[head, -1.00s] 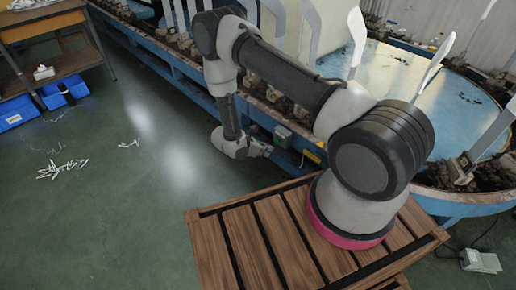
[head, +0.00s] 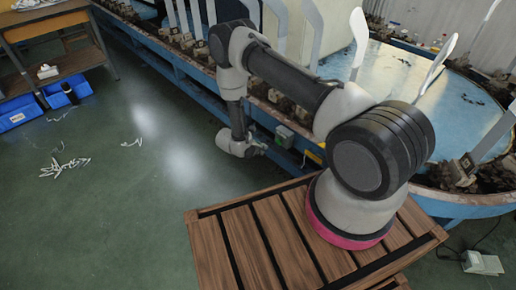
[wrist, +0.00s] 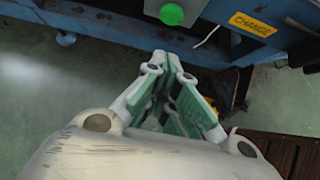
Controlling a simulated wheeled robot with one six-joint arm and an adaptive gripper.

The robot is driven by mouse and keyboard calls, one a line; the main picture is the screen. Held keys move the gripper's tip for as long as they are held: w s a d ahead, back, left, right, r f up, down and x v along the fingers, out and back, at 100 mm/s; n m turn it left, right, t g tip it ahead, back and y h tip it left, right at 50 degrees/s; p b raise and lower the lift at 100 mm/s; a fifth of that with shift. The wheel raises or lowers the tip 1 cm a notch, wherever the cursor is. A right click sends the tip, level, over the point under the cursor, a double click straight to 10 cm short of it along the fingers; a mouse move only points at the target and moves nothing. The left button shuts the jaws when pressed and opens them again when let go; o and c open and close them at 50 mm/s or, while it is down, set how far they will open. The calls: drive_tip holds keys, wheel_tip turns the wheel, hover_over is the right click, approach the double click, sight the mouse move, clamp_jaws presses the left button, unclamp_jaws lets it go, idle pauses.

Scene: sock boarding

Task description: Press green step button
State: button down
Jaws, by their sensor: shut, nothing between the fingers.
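The green step button (wrist: 171,14) is a round green cap on a grey box fixed to the blue machine frame, at the top of the wrist view. The box (head: 284,136) also shows small in the head view, on the machine's side. My gripper (wrist: 166,58) is shut and empty, with its fingertips below the button in the wrist view and apart from it. In the head view my gripper (head: 259,149) hangs beside the machine frame, left of and a little lower than the box.
The blue machine (head: 190,82) carries upright sock boards. A slatted wooden platform (head: 240,245) is under my arm. A workbench (head: 45,22) and blue bins (head: 18,112) stand at left. The green floor between is largely open.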

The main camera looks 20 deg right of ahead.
sight(279, 142)
drive_tip(key=w+d+f, duration=0.2)
drive_tip(key=d+f, duration=0.1)
drive_tip(key=d, duration=0.3)
drive_tip(key=shift+w+d, duration=0.25)
drive_tip(key=shift+w, duration=0.1)
